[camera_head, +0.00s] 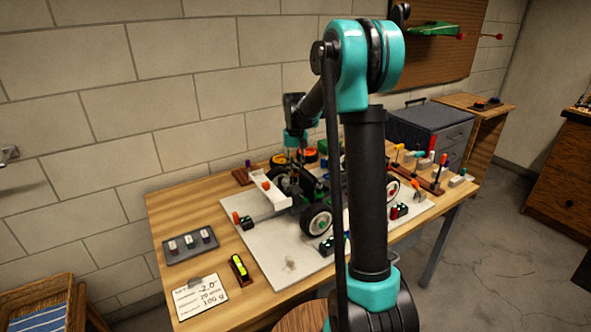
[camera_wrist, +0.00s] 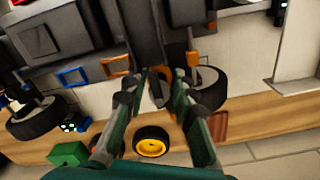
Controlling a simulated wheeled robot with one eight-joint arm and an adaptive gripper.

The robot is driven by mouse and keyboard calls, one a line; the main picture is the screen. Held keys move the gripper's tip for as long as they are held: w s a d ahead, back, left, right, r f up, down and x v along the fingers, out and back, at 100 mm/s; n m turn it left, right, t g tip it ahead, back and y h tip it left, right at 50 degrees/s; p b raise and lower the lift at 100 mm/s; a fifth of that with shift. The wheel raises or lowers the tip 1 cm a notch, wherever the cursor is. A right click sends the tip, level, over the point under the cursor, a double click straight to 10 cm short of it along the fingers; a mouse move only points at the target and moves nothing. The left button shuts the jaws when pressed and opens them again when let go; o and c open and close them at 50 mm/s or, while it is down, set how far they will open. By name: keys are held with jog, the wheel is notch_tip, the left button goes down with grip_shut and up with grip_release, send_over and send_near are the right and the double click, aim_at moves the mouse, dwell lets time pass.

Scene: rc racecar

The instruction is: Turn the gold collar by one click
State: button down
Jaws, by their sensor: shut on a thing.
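The racecar (camera_head: 318,218) stands on a pale board on the workbench, its wheels and white wing showing in the head view. In the head view my arm hides part of the car, and the collar cannot be made out.
An orange frame (camera_wrist: 116,66) and a blue frame (camera_wrist: 73,77) sit left of the fingers. A yellow-hubbed wheel (camera_wrist: 151,141) and a green block (camera_wrist: 68,154) lie close by. A grey tray (camera_head: 190,246), a level (camera_head: 239,267) and a written card (camera_head: 200,296) lie on the bench's left.

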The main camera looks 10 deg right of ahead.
jog(key=c, duration=1.2)
grip_release()
notch_tip(320, 180, up, 12)
